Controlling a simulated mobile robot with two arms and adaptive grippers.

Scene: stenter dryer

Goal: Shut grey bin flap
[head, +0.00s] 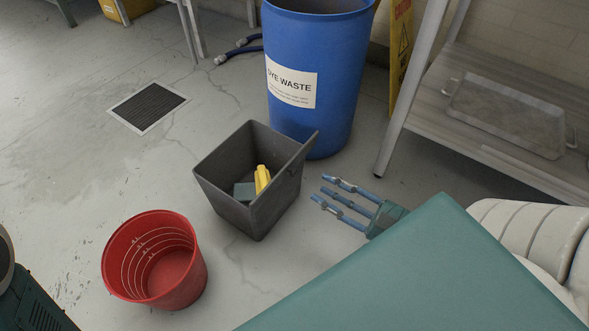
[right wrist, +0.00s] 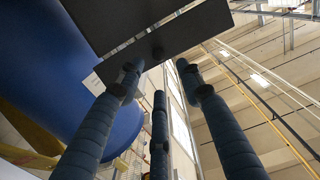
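The fingers point at the panel; contact is unclear. My left gripper does not show.
A red bucket (head: 120,268) stands at the front left of the bin. A blue dye waste drum (head: 330,70) stands close behind it. Floor left of the bin is clear around a drain grate (head: 149,106).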

